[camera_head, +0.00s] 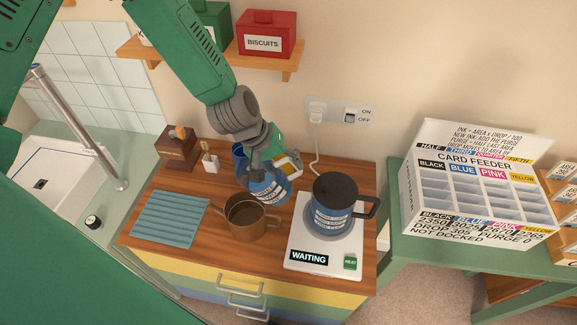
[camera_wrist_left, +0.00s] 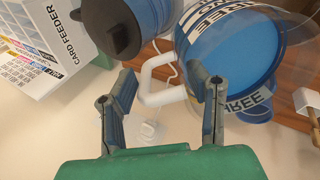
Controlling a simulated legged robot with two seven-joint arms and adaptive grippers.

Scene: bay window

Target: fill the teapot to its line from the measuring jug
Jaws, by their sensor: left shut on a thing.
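My left gripper (camera_head: 265,163) comes down from the top of the head view, shut on the measuring jug (camera_head: 270,190). In the wrist view the jug's white handle (camera_wrist_left: 158,82) lies between the fingers (camera_wrist_left: 165,95), and the jug (camera_wrist_left: 240,55) shows blue through a clear wall. The teapot stands open-topped on the wooden counter, spout left, handle right. Its line and fill level cannot be made out. My right gripper is out of view.
A dark-lidded blue kettle (camera_head: 333,205) stands on a white base (camera_head: 315,262) reading WAITING, close right of the teapot. A ribbed blue mat (camera_head: 170,226) lies left. A blue mug (camera_head: 239,155) and wooden block (camera_head: 177,148) stand behind. A card feeder (camera_head: 475,190) is far right.

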